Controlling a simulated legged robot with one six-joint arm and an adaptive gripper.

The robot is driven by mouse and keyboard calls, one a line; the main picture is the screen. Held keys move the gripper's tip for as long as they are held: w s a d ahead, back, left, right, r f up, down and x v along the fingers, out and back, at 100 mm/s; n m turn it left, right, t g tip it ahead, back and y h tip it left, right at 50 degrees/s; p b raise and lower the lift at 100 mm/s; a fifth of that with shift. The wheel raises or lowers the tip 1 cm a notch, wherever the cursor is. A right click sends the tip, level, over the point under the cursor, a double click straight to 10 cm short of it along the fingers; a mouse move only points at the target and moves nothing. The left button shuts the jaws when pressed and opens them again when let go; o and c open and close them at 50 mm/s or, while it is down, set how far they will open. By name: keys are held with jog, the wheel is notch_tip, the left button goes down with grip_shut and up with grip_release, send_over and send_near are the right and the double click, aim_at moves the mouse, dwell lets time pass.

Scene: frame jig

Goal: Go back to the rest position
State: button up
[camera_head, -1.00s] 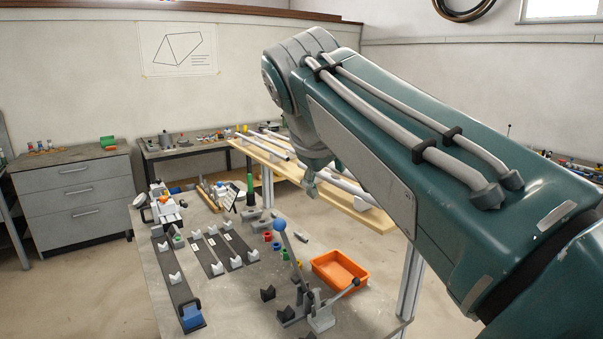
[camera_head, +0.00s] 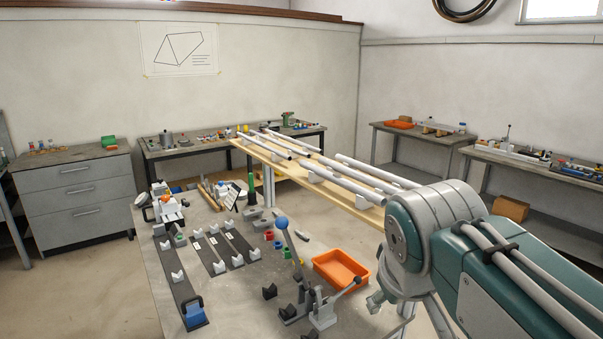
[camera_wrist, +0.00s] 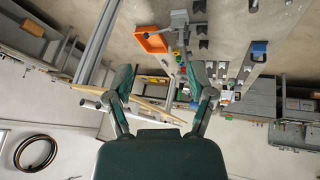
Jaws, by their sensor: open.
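My gripper (camera_wrist: 163,88) is open in the wrist view, with its two fingers spread apart and nothing between them. In the head view the arm comes in from the lower right, and its dark green link and grey joint cover part of the tube shelf's near end. The fingers cannot be made out clearly in the head view. The grey worktable (camera_head: 235,305) stands in front of the arm, to its left. No task object is held.
An orange tray (camera_head: 341,270) and a lever clamp with a blue knob (camera_head: 281,223) are on the worktable near my arm. Several grey tubes lie on a wooden shelf (camera_head: 270,165) behind. A drawer cabinet (camera_head: 75,200) stands at the left.

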jog(key=s+d+f+m, duration=0.3)
jog(key=s+f, duration=0.6)
jog(key=f, duration=0.3)
jog(key=shift+f+m+y, duration=0.25)
jog(key=shift+m+y, duration=0.15)
